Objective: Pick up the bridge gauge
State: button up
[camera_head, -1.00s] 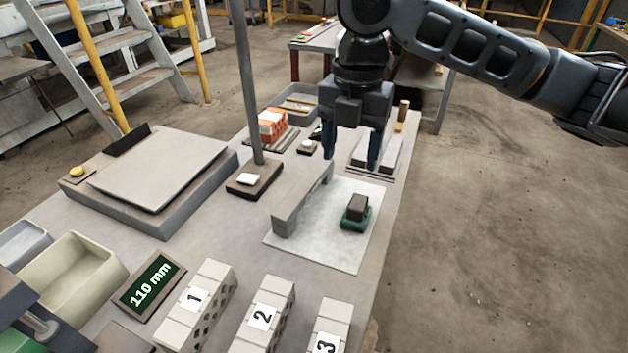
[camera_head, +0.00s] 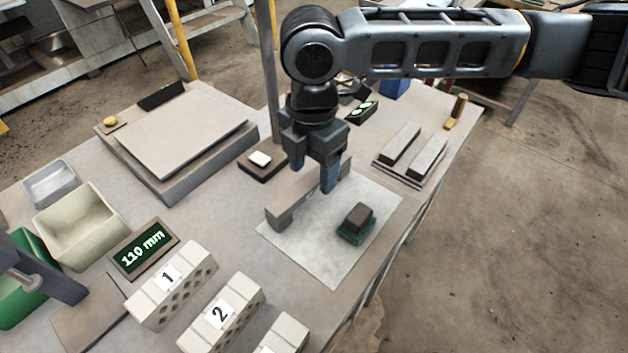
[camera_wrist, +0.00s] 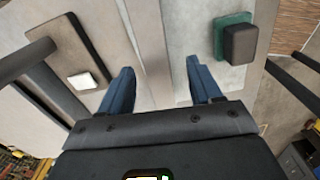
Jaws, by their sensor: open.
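The bridge gauge (camera_head: 285,205) is a grey bar with a leg at its near end, standing upright across the left side of a pale mat (camera_head: 318,262). My gripper (camera_head: 312,176) is open over the gauge's far half, pointing down, and partly hides it. In the wrist view, the gauge (camera_wrist: 148,35) runs as a light grey bar between the two blue fingers of my gripper (camera_wrist: 162,84). There is a gap on each side, and I see no clear contact. How far the fingertips reach down beside the bar is hard to tell.
A dark block on a green base (camera_head: 356,223) sits on the mat to the right. A post on a dark base with a white button (camera_head: 260,159) stands close on the left. Numbered hollow bricks (camera_head: 172,283) line the front, beside a "110 mm" display (camera_head: 143,248).

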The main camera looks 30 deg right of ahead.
aim_at(311, 179)
jog(key=shift+w+f, duration=0.2)
jog(key=shift+f, duration=2.1)
grip_shut()
